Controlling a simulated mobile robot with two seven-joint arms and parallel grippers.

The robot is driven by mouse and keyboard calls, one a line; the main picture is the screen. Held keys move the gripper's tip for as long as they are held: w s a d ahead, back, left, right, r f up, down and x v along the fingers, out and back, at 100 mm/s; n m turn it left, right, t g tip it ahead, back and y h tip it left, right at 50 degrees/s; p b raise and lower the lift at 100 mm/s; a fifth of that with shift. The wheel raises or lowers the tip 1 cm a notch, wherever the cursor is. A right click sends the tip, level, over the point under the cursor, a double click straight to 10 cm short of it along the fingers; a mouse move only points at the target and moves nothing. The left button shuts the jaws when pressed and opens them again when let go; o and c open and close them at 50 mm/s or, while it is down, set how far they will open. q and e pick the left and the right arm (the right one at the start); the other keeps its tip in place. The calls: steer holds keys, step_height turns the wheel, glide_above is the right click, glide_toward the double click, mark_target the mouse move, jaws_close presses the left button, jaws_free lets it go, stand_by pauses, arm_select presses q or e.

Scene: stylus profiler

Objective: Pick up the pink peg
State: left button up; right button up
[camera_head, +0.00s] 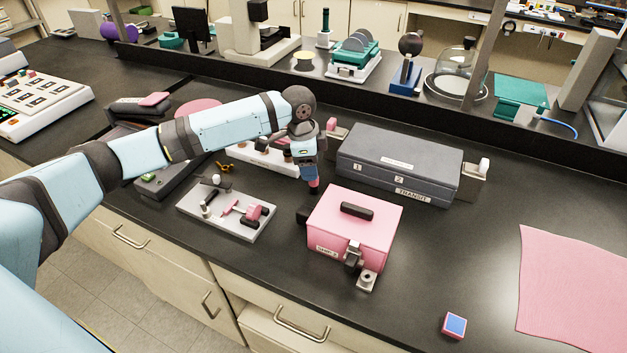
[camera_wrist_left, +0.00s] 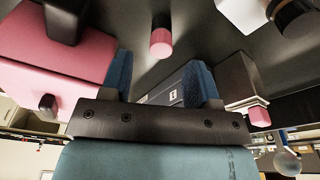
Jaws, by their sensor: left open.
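The pink peg (camera_head: 314,186) stands on the black bench just left of the pink box, partly hidden behind my left gripper (camera_head: 307,170). In the left wrist view the pink peg (camera_wrist_left: 161,42) shows its pink round end and a dark part. It appears between and beyond the two blue fingers of my left gripper (camera_wrist_left: 160,70). The fingers are apart and nothing is clamped between them. I cannot tell whether a finger touches the peg. My right gripper is in neither view.
The pink box (camera_head: 385,215) with a black handle stands close right of the gripper. The grey case (camera_head: 420,172) is behind it. A grey tray (camera_head: 235,230) with small parts lies to the left. The bench front right is mostly clear, with a pink cloth (camera_head: 570,290).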

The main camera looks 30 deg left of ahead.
arm_select(q)
steer(key=f, duration=0.3)
steer(key=shift+w+d, duration=0.2)
steer(key=shift+d, duration=0.05)
steer(key=c, duration=1)
steer(key=shift+r, duration=0.1)
step_height(320, 180, up, 20)
